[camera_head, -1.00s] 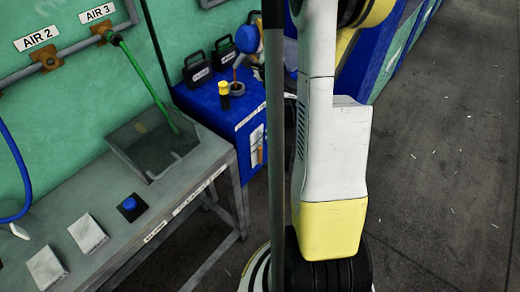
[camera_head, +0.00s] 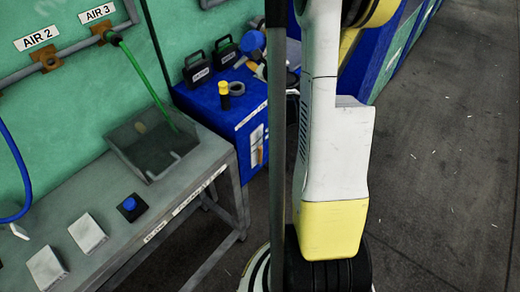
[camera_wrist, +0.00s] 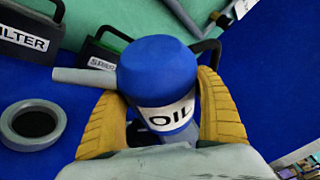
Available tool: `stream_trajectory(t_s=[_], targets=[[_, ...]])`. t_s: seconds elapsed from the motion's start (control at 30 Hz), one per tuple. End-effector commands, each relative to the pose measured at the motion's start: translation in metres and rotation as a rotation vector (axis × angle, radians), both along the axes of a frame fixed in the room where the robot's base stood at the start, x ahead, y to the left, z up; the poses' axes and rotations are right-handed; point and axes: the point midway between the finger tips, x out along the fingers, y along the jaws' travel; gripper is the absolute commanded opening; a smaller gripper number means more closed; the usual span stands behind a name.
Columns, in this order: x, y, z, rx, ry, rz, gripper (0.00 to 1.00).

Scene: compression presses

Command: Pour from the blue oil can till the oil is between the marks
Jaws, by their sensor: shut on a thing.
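My gripper (camera_wrist: 160,92) is shut on the blue oil can (camera_wrist: 157,66), one yellow finger on each side. The can has a blue top, a white OIL label and a grey spout (camera_wrist: 84,77) pointing left. No oil stream shows. The marks and oil level cannot be read.
A yellow-and-black piece (camera_head: 224,94) stands beside the ring. A grey bench (camera_head: 190,188) with a tray, blue button and pale blocks is at left. Open floor lies right.

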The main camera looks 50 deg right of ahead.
Motion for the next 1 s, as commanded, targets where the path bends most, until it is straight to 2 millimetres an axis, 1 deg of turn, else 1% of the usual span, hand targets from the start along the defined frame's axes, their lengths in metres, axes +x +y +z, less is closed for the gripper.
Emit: stream_trajectory(t_s=[0.17,0.27,0.77,1.0], targets=[[0.0,0.0,0.002,0.0,0.0,0.0,0.35],[0.0,0.0,0.006,0.0,-0.001,0.001,0.35],[0.0,0.0,0.045,0.0,-0.001,0.001,0.35],[0.0,0.0,0.046,0.0,-0.001,0.001,0.35]])
